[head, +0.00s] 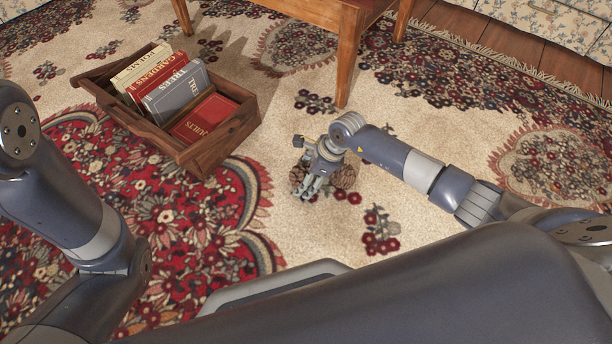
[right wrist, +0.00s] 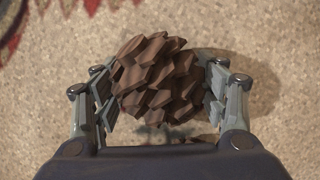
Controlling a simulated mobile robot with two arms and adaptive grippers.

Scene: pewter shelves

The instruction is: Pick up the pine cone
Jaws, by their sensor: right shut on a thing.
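The pine cone (right wrist: 160,76) is brown with thick, blunt scales and fills the middle of the right wrist view. My right gripper (right wrist: 158,92) is shut on it, with fingers on its left and right sides. In the head view the right gripper (head: 317,186) points down at the rug. Part of the pine cone (head: 346,176) shows beside its fingers there; the rest is hidden behind them. I cannot tell whether the cone touches the rug. My left arm comes in at the left, but its gripper is out of view.
A wooden crate (head: 246,124) with several books stands on the patterned rug (head: 258,165) to the left. A wooden furniture leg (head: 347,60) stands behind the right gripper. Open rug lies around the gripper.

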